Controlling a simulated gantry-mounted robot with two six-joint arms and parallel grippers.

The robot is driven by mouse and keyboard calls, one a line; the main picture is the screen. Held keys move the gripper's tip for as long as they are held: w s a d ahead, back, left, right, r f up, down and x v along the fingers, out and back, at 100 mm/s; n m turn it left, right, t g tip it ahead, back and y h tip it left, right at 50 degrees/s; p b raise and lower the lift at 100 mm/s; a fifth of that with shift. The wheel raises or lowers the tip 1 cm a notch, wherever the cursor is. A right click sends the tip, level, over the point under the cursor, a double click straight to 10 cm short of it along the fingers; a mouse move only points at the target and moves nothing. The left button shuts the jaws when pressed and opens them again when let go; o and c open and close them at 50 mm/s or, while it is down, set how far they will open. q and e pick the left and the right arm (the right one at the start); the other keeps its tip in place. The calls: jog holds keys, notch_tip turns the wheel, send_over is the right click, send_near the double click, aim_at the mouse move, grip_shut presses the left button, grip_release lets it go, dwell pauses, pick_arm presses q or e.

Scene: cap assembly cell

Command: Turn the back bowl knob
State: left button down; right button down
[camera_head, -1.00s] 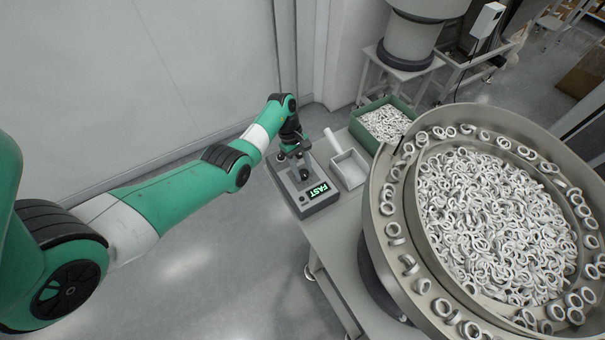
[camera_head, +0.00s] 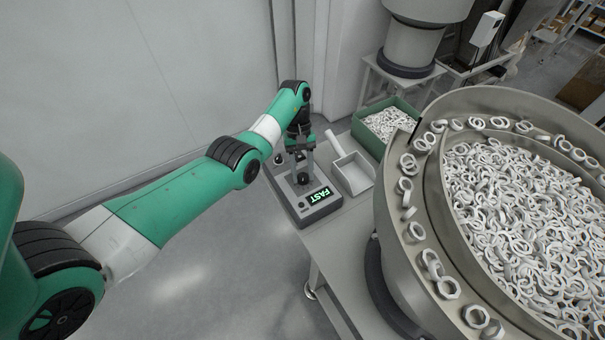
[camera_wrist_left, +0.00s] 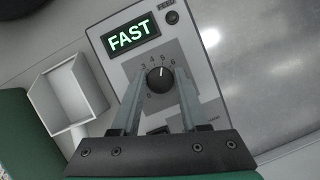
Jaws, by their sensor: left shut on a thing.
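The grey control box (camera_head: 316,212) stands on the bench with a green lit display (camera_head: 320,196) reading FAST. In the left wrist view, the display (camera_wrist_left: 131,36) also reads FAST, above a round black knob (camera_wrist_left: 160,80) with a white pointer line and a printed number scale. The pointer is near the top of the scale, around 5. My left gripper (camera_head: 303,176) is over the box, fingers pointing down at the knob. In the left wrist view, the left gripper (camera_wrist_left: 159,78) has one finger on each side of the knob and is shut on it. My right gripper is not in view.
A white scoop (camera_head: 353,174) lies right of the box. A green bin (camera_head: 388,122) of metal rings stands behind it. A large feeder bowl (camera_head: 408,262) full of rings fills the right. A small round button (camera_wrist_left: 172,17) sits beside the display.

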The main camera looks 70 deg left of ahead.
aim_at(304, 178)
pick_arm(q)
jog(key=shift+c, duration=2.1)
grip_release()
jog(key=p+v, duration=0.1)
jog(key=v, duration=0.2)
jog(key=shift+d, duration=0.1)
jog(key=b+v, duration=0.1)
jog(key=v, duration=0.2)
jog(key=shift+w+a+r, duration=0.15)
jog(key=shift+a+r, duration=0.1)
jog(key=shift+r, duration=0.45)
